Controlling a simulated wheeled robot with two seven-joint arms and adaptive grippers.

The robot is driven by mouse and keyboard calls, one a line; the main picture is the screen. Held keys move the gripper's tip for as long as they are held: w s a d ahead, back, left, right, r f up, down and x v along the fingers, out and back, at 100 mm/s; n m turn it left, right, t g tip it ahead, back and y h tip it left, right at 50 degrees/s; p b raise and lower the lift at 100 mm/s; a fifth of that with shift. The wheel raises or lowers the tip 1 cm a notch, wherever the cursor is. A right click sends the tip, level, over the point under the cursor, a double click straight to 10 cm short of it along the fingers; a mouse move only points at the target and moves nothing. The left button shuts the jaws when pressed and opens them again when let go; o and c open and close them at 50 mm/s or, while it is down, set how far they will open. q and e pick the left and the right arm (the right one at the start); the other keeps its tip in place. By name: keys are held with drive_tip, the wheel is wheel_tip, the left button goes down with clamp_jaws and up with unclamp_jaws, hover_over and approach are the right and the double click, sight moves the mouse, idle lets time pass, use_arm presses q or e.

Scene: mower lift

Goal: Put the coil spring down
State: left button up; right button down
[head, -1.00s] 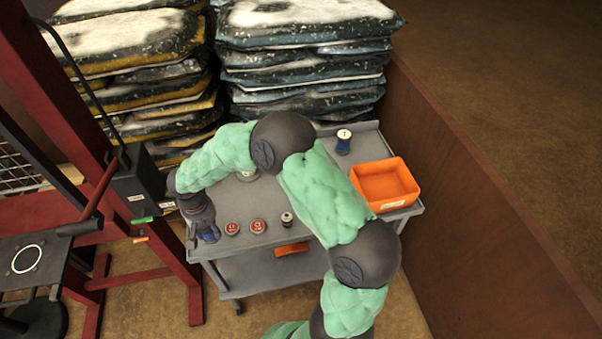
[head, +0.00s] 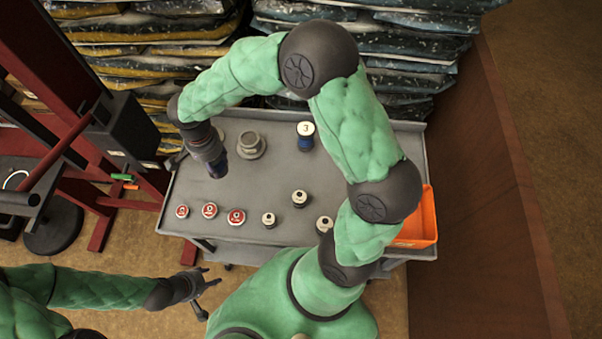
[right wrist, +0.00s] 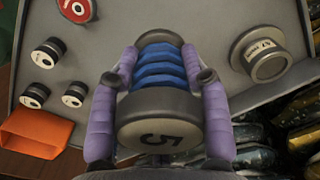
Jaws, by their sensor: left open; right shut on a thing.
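My right gripper (head: 215,165) is over the left part of the grey cart top (head: 200,190). In the right wrist view, its two fingers (right wrist: 158,95) are shut on the sides of a coil spring (right wrist: 160,68) with blue coils and dark end caps. The near cap is marked 5. I cannot tell whether its far end touches the cart top. My left gripper (head: 203,284) is open and empty, low in front of the cart.
A grey stepped cup (head: 251,145) stands right of my right gripper. Red-topped pieces (head: 209,210) and white-topped dark pieces (head: 268,218) line the front. An orange bin (head: 428,215) is at the right, partly behind my arm. Red frame (head: 90,185) stands left; sacks (head: 410,80) behind.

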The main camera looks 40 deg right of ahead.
wheel_tip(320, 180, up, 3)
drive_tip(key=s+a+m, duration=0.2)
drive_tip(key=m, duration=0.2)
drive_tip(key=m+b, duration=0.1)
drive_tip(key=m, duration=0.1)
hover_over(263, 174)
wheel_tip(263, 174, down, 9)
wheel_tip(263, 174, down, 3)
drive_tip(key=shift+d+f+b, duration=0.1)
drive_tip(key=shift+f+b, duration=0.1)
drive_tip(key=shift+b, duration=0.4)
drive_tip(key=shift+r, duration=0.1)
